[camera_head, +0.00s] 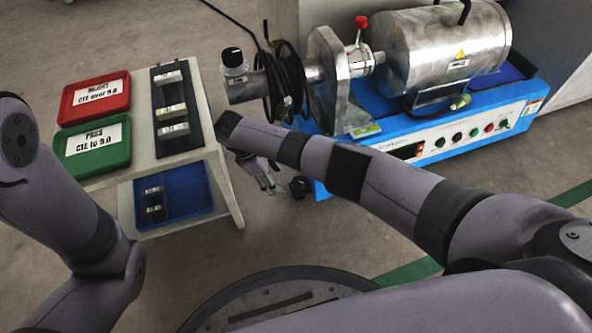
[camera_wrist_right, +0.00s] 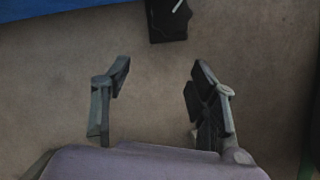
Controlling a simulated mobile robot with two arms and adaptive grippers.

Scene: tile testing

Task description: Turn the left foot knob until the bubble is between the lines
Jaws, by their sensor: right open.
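The blue-based machine (camera_head: 440,135) stands at the right in the head view. A small black foot knob (camera_head: 299,187) shows at the floor below its left front corner. A black piece with a white mark, which looks like this knob (camera_wrist_right: 167,22), is at the top of the right wrist view. My right gripper (camera_head: 268,184) is open and empty, just left of the knob; in the wrist view its fingers (camera_wrist_right: 162,72) are apart, with the knob beyond their tips. A small yellow-green level (camera_head: 366,130) sits on the machine; its bubble is too small to read. My left gripper is out of view.
A white stand (camera_head: 215,165) at left carries a red tray (camera_head: 95,97), a green tray (camera_head: 92,147) and a black rack (camera_head: 180,140); a blue tray (camera_head: 185,190) is below. Bare floor lies between stand and machine. A blue edge (camera_wrist_right: 50,8) borders the wrist view.

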